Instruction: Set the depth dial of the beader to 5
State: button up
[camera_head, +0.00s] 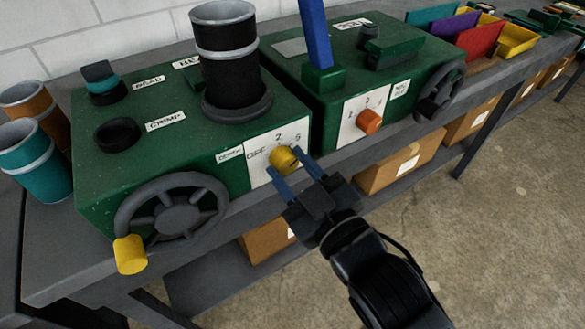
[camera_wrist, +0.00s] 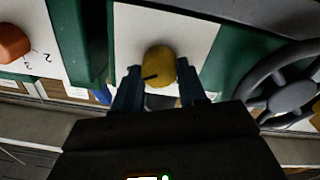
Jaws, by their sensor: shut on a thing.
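The beader (camera_head: 160,140) is the green machine at left, with labels for bead, crimp and depth. Its yellow depth dial (camera_head: 284,158) sits on a white front plate (camera_head: 262,173) marked off at left, 2 above and what looks like 5 at right. My gripper (camera_head: 286,163) has its blue fingers on either side of the dial and is shut on it. In the wrist view the yellow dial (camera_wrist: 160,66) is between the fingers, with a short dark mark toward the picture's left. The numerals around it are not visible there, so the exact setting is unclear.
A grey handwheel (camera_head: 170,212) with a yellow handle (camera_head: 130,254) is left of the dial. A second green machine with an orange dial (camera_head: 369,121) stands at right. Cardboard boxes (camera_head: 400,162) lie on the shelf below. The floor in front is clear.

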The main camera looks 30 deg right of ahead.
jog(key=shift+f, duration=0.15)
dwell(0.3)
jog(key=o, duration=1.1)
jog(key=shift+c, duration=0.2)
jog(key=s+b, duration=0.1)
jog(key=s, duration=0.7)
jog(key=shift+w, duration=0.1)
jog(key=s+d+f+m+g, duration=0.1)
jog(key=s+f+m, duration=0.1)
jog(key=s, duration=0.8)
jog(key=s+d+f+m+g, duration=0.2)
jog(key=s, duration=0.8)
jog(key=shift+s+d+f, duration=0.2)
jog(key=shift+s+d, duration=0.1)
jog(key=shift+s, duration=0.1)
